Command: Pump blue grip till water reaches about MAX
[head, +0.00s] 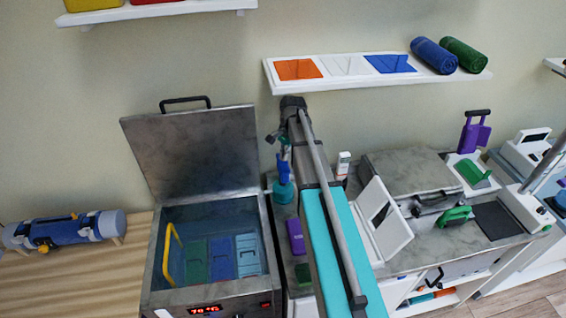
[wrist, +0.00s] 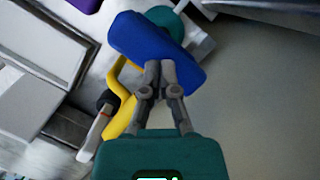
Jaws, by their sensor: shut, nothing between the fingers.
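The blue grip (head: 284,171) sits on top of a teal bottle-like body (head: 283,192) beside the open tank in the head view. In the wrist view the blue grip (wrist: 158,48) lies tilted across the upper middle, with part of the teal body (wrist: 167,18) behind it. My gripper (wrist: 160,68) is shut with its fingertips together and empty, at the grip's lower edge; I cannot tell if they touch. In the head view my gripper (head: 278,137) is small, above the grip. No water level or MAX mark is readable.
The steel tank (head: 275,287) has its lid (head: 195,150) raised, with green and blue packs inside. A yellow curved part (wrist: 123,98) is close left of my fingers. A purple item (head: 296,237) and a white-framed device (head: 382,217) stand to the right. A shelf (head: 350,85) is above.

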